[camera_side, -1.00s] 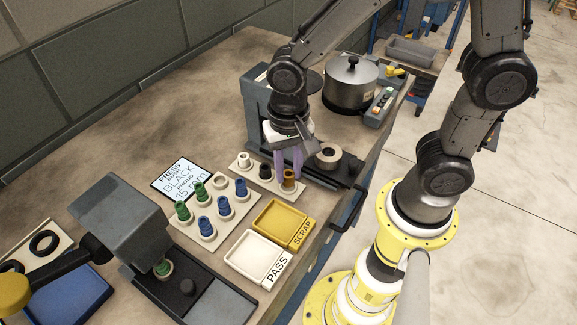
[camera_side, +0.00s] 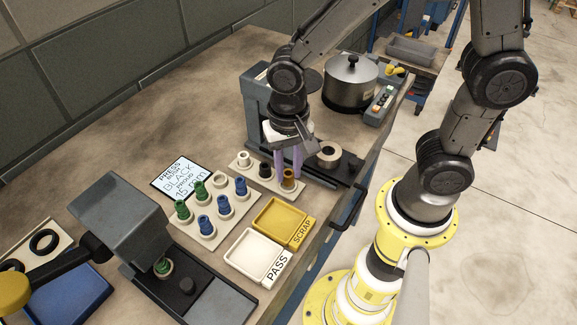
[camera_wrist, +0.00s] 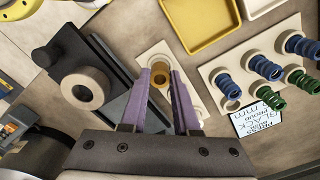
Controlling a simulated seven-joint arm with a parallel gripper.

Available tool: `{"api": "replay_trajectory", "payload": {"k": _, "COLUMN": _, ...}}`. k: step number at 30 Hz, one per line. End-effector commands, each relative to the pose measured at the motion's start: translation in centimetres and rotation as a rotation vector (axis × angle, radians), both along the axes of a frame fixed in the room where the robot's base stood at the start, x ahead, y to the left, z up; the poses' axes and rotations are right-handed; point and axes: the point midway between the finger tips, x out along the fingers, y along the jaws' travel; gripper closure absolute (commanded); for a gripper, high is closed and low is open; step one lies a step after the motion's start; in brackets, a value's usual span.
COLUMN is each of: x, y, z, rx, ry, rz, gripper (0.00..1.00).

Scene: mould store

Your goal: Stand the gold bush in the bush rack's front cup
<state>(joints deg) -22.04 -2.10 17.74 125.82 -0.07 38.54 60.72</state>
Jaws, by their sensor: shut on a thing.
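The gold bush (camera_side: 289,176) is upright at the end cup of the pale bush rack (camera_side: 277,184) nearest the bench's front edge. In the wrist view the gold bush (camera_wrist: 160,79) shows between the purple fingers. My gripper (camera_side: 288,168) points down and is shut on the gold bush; the gripper also shows in the wrist view (camera_wrist: 167,72). I cannot tell whether the bush is fully seated. A black bush (camera_side: 265,170) stands in the middle of the rack, and a white cup or bush (camera_side: 244,160) is at its far end.
A yellow SCRAP tray (camera_side: 256,222) and a white PASS tray (camera_side: 237,263) lie in front. A board (camera_side: 216,231) with green and blue bushes is left of them. The press (camera_side: 255,99) and a ring on its base (camera_side: 328,154) are close to my gripper.

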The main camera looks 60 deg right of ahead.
Motion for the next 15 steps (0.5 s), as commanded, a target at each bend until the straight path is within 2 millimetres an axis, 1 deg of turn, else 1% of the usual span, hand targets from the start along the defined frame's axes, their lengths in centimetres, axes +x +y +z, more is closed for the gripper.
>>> {"api": "replay_trajectory", "payload": {"k": 15, "x": 0.00, "y": 0.00, "z": -0.86, "rx": -0.001, "ry": 0.001, "rz": 0.000, "gripper": 1.00}}
